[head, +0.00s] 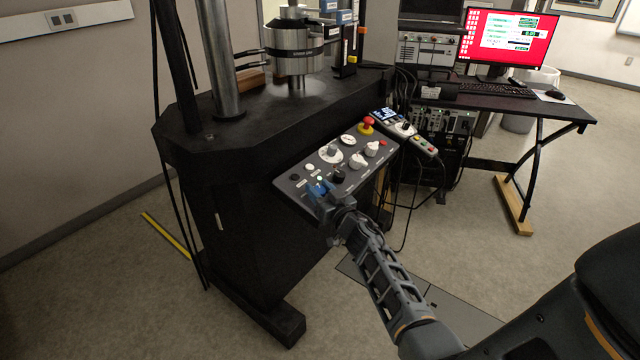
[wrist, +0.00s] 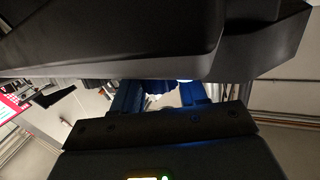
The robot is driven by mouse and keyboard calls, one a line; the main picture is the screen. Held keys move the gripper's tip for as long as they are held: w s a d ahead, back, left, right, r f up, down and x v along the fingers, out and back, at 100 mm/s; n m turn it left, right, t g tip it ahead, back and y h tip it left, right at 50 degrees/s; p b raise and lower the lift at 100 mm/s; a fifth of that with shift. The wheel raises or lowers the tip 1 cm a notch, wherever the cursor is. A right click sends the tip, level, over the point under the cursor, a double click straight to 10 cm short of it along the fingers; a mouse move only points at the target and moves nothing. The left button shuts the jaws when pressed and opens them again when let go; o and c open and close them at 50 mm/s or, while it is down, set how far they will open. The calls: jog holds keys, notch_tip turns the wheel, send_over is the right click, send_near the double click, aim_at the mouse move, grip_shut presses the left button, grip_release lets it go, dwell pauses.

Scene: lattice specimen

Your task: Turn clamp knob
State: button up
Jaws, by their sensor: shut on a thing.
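The control panel (head: 300,190) juts from the front of the black test machine and carries several knobs. White knobs (head: 355,160) and a black knob (head: 338,176) show on it; their labels are too small to read. My gripper (head: 320,187), with blue fingers, is at the panel's near left part, left of the black knob. It is shut on a control there, most likely the clamp knob, which the fingers largely hide. In the wrist view the blue fingers of my gripper (wrist: 162,95) stand apart, with a dark piece between them and the dark panel body across the top.
A red emergency button (head: 367,124) stands at the panel's far end, beside a handset (head: 424,145) with a display unit. The machine's column (head: 221,60) and grip (head: 292,48) rise behind. A desk (head: 530,105) with a monitor stands right. The floor in front is mostly clear.

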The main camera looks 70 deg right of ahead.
jog(key=n+t+y+p, duration=0.1)
jog(key=n+y+p, duration=0.1)
jog(key=p, duration=0.1)
jog(key=shift+d+r+n+t+y, duration=0.15)
jog(key=shift+r+n+t+y, duration=0.15)
jog(key=shift+n+t+y, duration=0.1)
jog(key=n+y, duration=0.1)
jog(key=n+t+y, duration=0.1)
jog(key=n+y, duration=0.1)
jog(key=y, duration=0.1)
jog(key=shift+f+p, duration=0.25)
jog(key=shift+p, duration=0.1)
jog(key=n+y+b, duration=0.1)
jog(key=n+y, duration=0.1)
jog(key=n+y+b, duration=0.1)
jog(key=n+y, duration=0.1)
jog(key=n+y+b, duration=0.1)
jog(key=y, duration=0.2)
jog(key=shift+f+n, duration=0.3)
jog(key=shift+n, duration=0.1)
jog(key=n+g+y+b, duration=0.1)
jog(key=n+y+b, duration=0.2)
jog(key=y, duration=0.1)
jog(key=shift+r+b, duration=0.1)
jog(key=shift+b, duration=0.2)
jog(key=shift+n, duration=0.4)
jog(key=shift+a+r+g+y, duration=0.15)
jog(key=shift+a+g+y, duration=0.05)
jog(key=shift+g+y, duration=0.2)
